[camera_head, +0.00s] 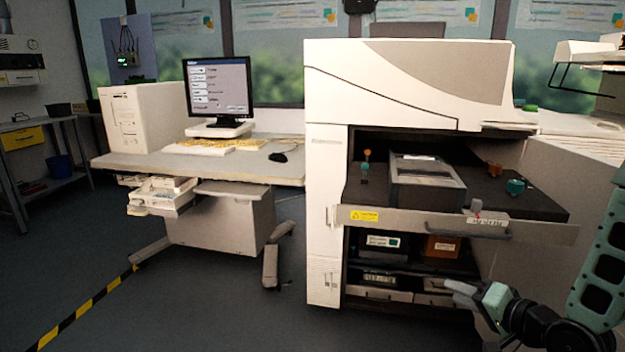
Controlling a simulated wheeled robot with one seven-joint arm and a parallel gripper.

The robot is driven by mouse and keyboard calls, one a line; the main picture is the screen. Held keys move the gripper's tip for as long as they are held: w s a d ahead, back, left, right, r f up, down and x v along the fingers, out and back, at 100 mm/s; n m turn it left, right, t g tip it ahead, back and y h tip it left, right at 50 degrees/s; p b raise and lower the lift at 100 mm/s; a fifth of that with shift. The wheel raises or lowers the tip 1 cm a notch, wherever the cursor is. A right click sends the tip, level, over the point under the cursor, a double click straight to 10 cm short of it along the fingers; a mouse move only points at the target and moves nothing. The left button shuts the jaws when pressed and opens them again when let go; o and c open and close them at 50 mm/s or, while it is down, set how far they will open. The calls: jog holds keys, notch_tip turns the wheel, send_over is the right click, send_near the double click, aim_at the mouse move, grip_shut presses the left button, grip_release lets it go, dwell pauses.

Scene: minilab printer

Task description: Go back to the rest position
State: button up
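My gripper (459,288) is at the lower right, in front of the printer's lower bay, with its light grey fingers pointing left. The fingers are small and seen side-on, so I cannot tell whether they are open or shut. No held object is visible. My green and black arm comes in from the right edge. The large white minilab printer (411,75) stands at the centre right. Its dark shelf or drawer (540,205) is pulled out above my gripper and carries a dark box-shaped unit (427,182).
A desk (285,168) with a monitor (217,85), keyboard and computer case (150,117) stands left of the printer. A small drawer (160,195) under it is open. A side bench (50,125) is at far left. Floor with a yellow-black stripe is clear at lower left.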

jog(key=s+a+r+n+g+h, duration=0.1)
jog(key=s+a+n+g, duration=0.25)
jog(key=a, duration=0.25)
jog(key=s+a+r+n+g+h, duration=0.1)
jog(key=s+a+r+n+g, duration=0.1)
jog(key=a+n+g, duration=0.4)
jog(key=s+a+r+n+g+h+p, duration=0.1)
jog(key=s+a+r+n+g+h, duration=0.2)
jog(key=s, duration=0.8)
jog(key=s+a+r+n+g, duration=0.15)
jog(key=s+a+r, duration=0.3)
jog(key=s, duration=0.55)
notch_tip(320, 180, up, 19)
jog(key=p, duration=1.9)
jog(key=shift+d+r+t, duration=0.15)
jog(key=shift+r+t, duration=0.05)
jog(key=shift+t, duration=0.2)
